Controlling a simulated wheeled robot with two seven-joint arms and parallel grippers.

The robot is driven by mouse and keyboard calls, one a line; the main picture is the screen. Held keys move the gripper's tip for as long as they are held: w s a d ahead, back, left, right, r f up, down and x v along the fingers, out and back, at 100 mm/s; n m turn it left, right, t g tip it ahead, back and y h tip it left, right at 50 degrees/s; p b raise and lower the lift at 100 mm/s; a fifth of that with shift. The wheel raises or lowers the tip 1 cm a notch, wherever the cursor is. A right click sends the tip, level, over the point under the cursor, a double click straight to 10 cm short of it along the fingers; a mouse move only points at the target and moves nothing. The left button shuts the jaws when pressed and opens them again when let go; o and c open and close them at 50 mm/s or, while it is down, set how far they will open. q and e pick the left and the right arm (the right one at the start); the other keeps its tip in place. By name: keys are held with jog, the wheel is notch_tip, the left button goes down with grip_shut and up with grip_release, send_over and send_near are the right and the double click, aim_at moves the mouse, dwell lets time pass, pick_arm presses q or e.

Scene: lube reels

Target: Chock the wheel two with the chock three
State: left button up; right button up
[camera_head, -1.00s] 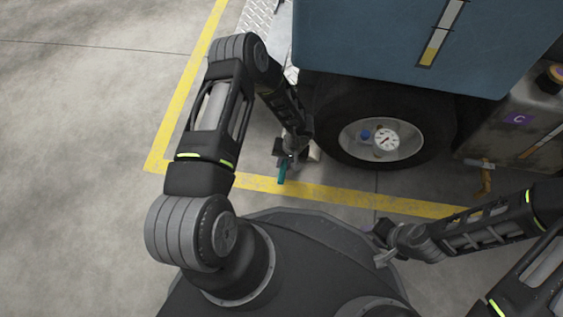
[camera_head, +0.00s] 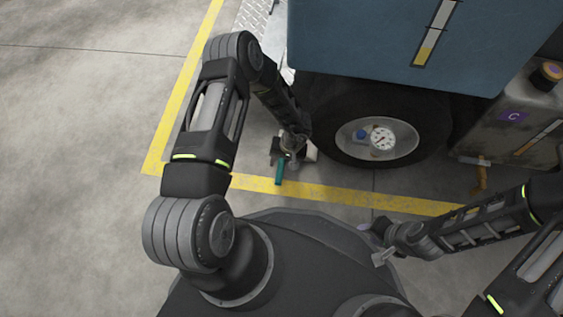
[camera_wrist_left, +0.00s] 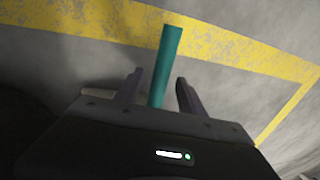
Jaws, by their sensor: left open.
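The wheel (camera_head: 425,112) is a black tyre with a grey hub under the blue vehicle; a gauge and a blue cap show at its hub. A chock with a teal handle (camera_head: 280,173) is on the floor close to the left side of the tyre. Its body is mostly hidden by my left gripper (camera_head: 288,158), and its number cannot be read. In the left wrist view the teal handle (camera_wrist_left: 169,60) stands between the two spread fingers of my left gripper (camera_wrist_left: 158,92). My right gripper (camera_head: 383,256) is low at the right, away from the wheel; its fingers are unclear.
The blue vehicle body (camera_head: 380,45) overhangs the wheel. A yellow floor line (camera_head: 345,197) runs in front. The floor at the left is clear.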

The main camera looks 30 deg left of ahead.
pick_arm(q)
notch_tip(320, 180, up, 7)
jog(key=d+p, duration=0.1)
jog(key=p, duration=0.2)
jog(key=shift+w+f, duration=0.15)
jog(key=shift+w, duration=0.1)
pick_arm(e)
jog(key=r, duration=0.3)
jog(key=shift+s+a, duration=0.1)
jog(key=shift+s, duration=0.2)
pick_arm(q)
jog(key=shift+d, duration=0.1)
